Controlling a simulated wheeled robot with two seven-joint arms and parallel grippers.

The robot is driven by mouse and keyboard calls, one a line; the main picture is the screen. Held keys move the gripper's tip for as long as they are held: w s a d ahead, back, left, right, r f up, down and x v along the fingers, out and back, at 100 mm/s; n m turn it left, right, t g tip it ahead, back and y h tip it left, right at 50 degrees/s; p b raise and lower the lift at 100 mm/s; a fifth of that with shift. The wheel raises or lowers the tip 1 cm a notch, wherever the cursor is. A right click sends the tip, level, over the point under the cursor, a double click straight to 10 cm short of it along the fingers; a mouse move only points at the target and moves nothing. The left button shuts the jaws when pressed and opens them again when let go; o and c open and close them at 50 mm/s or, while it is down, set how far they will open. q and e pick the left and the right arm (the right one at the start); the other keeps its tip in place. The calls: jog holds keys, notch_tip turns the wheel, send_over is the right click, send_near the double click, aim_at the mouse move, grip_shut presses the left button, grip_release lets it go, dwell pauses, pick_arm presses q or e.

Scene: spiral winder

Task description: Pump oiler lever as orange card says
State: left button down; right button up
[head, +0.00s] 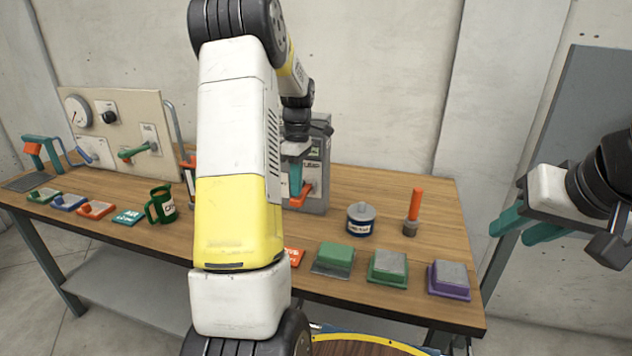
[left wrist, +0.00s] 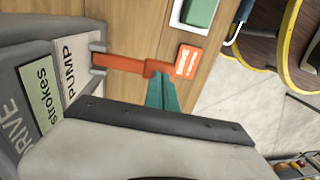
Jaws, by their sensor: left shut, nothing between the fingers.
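The oiler is a grey box (head: 318,165) at the back of the bench, partly hidden behind my left arm. Its orange-red lever (head: 307,190) sticks out at the front; it also shows in the left wrist view (left wrist: 122,62), beside a label reading "PUMP". My left gripper (head: 296,152) is shut and empty, with its teal fingertips (left wrist: 162,92) close beside the lever's outer end; whether they touch it I cannot tell. The orange card (head: 294,257) lies on the bench, partly hidden by my arm; its writing (left wrist: 187,61) is too small to read. My right gripper (head: 528,228) is open and empty, right of the bench.
A blue-and-grey can (head: 361,218) and an orange-handled tool (head: 414,210) stand right of the oiler. Green (head: 388,267) and purple (head: 449,279) blocks line the front edge.

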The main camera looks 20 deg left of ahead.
pick_arm(q)
jog(key=shift+f, duration=0.25)
jog(key=shift+s, duration=0.1)
